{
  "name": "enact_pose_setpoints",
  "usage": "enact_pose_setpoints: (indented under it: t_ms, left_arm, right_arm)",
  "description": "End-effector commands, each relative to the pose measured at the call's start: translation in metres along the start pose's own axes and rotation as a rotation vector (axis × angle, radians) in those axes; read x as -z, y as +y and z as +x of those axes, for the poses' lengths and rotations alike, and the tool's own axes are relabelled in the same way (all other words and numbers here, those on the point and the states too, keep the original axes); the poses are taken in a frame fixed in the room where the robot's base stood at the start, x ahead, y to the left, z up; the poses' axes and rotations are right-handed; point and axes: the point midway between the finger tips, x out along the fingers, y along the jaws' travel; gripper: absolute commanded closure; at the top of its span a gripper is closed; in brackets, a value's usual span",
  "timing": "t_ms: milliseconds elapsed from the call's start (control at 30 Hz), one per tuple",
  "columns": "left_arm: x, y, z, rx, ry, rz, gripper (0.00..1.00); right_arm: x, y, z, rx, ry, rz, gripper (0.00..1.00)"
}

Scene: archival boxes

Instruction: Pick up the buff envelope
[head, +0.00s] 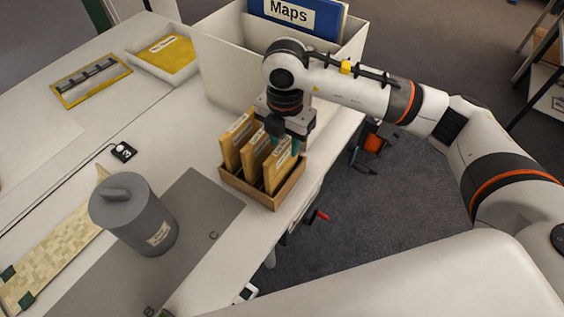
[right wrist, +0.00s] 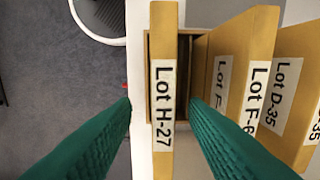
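Several buff envelopes stand upright in a small open wooden box (head: 237,186) near the table's right edge. The envelope labelled Lot H-27 (right wrist: 162,45) is at the left in the right wrist view. It appears to be the rightmost envelope (head: 277,176) in the head view. My right gripper (head: 284,150) points down over the box. Its green fingers are apart, one on each side of the Lot H-27 envelope, with gaps visible in the right wrist view (right wrist: 161,102). Other envelopes, including one labelled Lot F-6 (right wrist: 247,60), lie to the right there. My left gripper is out of view.
A large white box (head: 222,70) with a blue Maps folder (head: 300,16) stands behind the gripper. A grey lidded canister (head: 135,215) stands on a grey mat (head: 205,205) at left. A tray with a yellow folder (head: 165,53) lies behind. Floor drops off at right.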

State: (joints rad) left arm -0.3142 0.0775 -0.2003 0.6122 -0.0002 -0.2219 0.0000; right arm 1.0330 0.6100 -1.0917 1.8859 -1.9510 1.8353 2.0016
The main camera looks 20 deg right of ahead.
Motion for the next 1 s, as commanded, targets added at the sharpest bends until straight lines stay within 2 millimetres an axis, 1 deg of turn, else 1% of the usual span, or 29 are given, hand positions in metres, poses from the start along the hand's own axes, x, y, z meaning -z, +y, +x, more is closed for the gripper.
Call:
enact_pose_setpoints:
  t_ms: [33, 133, 233, 367, 400, 500, 600, 800, 867, 1000]
  left_arm:
    - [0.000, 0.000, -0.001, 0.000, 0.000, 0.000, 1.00]
    - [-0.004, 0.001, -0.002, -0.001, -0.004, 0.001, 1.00]
    - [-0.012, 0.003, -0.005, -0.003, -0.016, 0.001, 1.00]
    - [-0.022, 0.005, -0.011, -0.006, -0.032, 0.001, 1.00]
    - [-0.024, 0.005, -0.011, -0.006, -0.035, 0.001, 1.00]
    - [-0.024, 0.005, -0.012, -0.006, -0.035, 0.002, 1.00]
    - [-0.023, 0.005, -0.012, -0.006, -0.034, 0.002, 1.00]
    - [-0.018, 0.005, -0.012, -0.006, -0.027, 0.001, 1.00]
    - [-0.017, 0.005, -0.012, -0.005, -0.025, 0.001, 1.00]
    - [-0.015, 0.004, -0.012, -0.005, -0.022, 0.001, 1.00]
  right_arm:
    - [0.000, 0.001, 0.005, -0.002, -0.002, 0.000, 0.60]
    - [-0.001, 0.000, 0.010, 0.001, -0.002, -0.001, 0.60]
    - [-0.003, 0.000, 0.019, -0.002, -0.003, -0.001, 0.60]
    - [-0.007, 0.000, 0.039, -0.003, -0.004, -0.001, 0.60]
    - [-0.007, 0.000, 0.046, -0.003, -0.003, 0.000, 0.60]
    - [-0.006, 0.000, 0.057, -0.001, -0.003, -0.001, 0.60]
    - [-0.006, -0.001, 0.062, 0.001, -0.002, -0.002, 0.60]
    - [-0.006, -0.001, 0.062, 0.002, -0.002, -0.002, 0.60]
    - [-0.006, -0.001, 0.062, 0.002, -0.002, -0.002, 0.70]
    - [-0.006, -0.001, 0.062, 0.002, -0.002, -0.002, 0.93]
